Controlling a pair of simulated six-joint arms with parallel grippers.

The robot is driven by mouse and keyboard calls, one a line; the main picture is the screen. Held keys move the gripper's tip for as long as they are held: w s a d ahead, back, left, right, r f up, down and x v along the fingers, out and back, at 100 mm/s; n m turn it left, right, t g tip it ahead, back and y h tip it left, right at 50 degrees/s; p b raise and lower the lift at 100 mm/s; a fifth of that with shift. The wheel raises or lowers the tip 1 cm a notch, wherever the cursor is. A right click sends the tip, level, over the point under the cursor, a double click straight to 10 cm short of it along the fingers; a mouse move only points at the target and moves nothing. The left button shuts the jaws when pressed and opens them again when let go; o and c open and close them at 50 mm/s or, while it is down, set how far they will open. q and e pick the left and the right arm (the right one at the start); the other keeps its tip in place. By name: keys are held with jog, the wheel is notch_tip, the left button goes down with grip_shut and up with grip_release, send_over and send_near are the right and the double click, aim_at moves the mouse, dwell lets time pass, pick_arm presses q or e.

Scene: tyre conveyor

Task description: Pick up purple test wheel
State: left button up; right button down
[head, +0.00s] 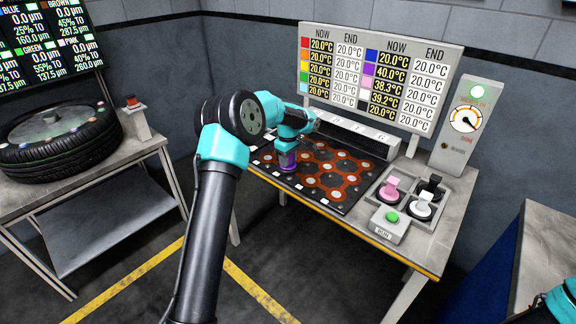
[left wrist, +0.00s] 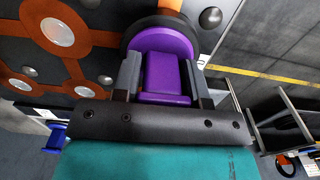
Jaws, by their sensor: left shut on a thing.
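The purple test wheel (head: 288,160) is at the left front part of the dark board with orange-brown rings (head: 335,172). In the left wrist view the purple wheel (left wrist: 163,62) has a purple block-like grip on top and a dark rim around it. My left gripper (head: 287,148) reaches down over the board and is shut on the purple grip; its fingers show on both sides of it in the left wrist view (left wrist: 165,80). Whether the wheel touches the board is hard to tell. My right gripper is not in view; a piece of teal arm shows at the lower right edge.
A tray (head: 440,213) at the board's right holds pink (head: 392,188), black (head: 433,186) and white (head: 420,207) test wheels. A green RUN button box (head: 389,225) stands in front. A temperature panel (head: 375,75) and dial (head: 465,120) stand behind. A large tyre (head: 60,135) lies on the left table.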

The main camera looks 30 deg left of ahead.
pick_arm(q)
jog(key=c, duration=0.4)
jog(key=shift+r, duration=0.15)
jog(key=shift+r, duration=1.35)
jog(key=shift+s+r, duration=0.1)
jog(key=shift+r, duration=0.25)
jog(key=s+d, duration=0.2)
jog(key=s, duration=0.2)
jog(key=s+d+r, duration=0.1)
jog(key=s+d, duration=0.2)
jog(key=s, duration=0.2)
jog(key=s+d, duration=0.3)
jog(key=s, duration=0.1)
jog(key=shift+s+d+r, duration=0.15)
jog(key=shift+s+d, duration=0.05)
jog(key=shift+s, duration=0.05)
